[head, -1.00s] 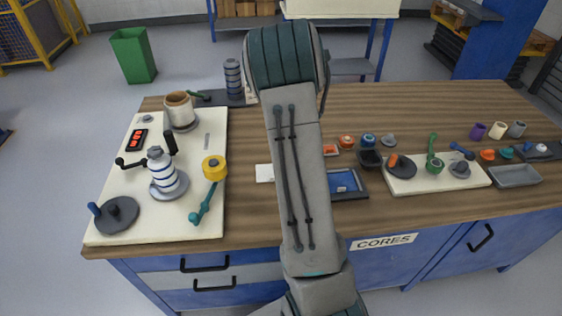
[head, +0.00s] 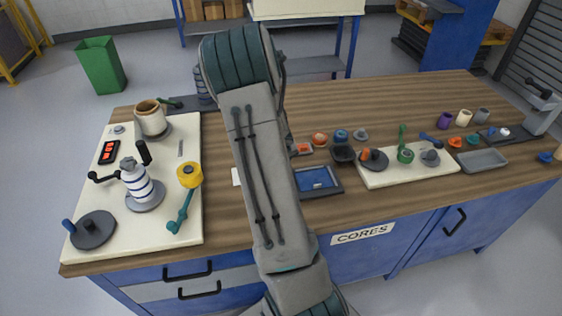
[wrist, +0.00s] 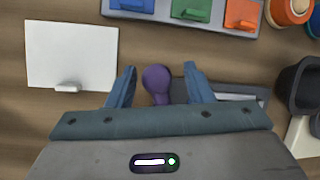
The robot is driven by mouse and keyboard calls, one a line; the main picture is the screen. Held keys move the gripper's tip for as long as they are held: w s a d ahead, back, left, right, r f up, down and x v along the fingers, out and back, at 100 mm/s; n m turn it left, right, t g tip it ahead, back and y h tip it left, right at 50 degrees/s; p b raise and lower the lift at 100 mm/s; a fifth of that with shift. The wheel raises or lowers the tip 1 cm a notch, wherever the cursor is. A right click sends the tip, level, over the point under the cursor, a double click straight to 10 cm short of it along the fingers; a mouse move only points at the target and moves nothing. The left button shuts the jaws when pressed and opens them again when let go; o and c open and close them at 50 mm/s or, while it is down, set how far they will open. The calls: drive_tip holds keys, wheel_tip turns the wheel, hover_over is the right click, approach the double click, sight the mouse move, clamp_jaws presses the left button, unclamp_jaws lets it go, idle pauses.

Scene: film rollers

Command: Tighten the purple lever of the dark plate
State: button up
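A rounded purple lever end (wrist: 157,78) shows in the wrist view, with its stem running down out of sight behind my gripper body. My gripper (wrist: 160,70) is open, one finger on each side of the purple lever, with a gap on both sides. A dark plate edge (wrist: 240,91) shows past the right finger. The rest of the plate and the lever's base are hidden by the gripper. In the head view my arm covers this spot, so neither lever nor gripper fingers show there.
A white card (wrist: 70,55) lies left of the gripper. A grey tray with coloured blocks (wrist: 222,15) is above. A black bin (wrist: 298,90) is at the right. In the head view, a cream board (head: 190,225) fills the left side and a smaller board (head: 375,180) stands right.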

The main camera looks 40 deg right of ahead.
drive_tip(key=shift+a, duration=0.1)
drive_tip(key=shift+r, duration=0.25)
drive_tip(key=p+v, duration=0.7)
drive_tip(key=v, duration=0.6)
drive_tip(key=shift+p, duration=0.3)
drive_tip(key=shift+s+r, duration=0.1)
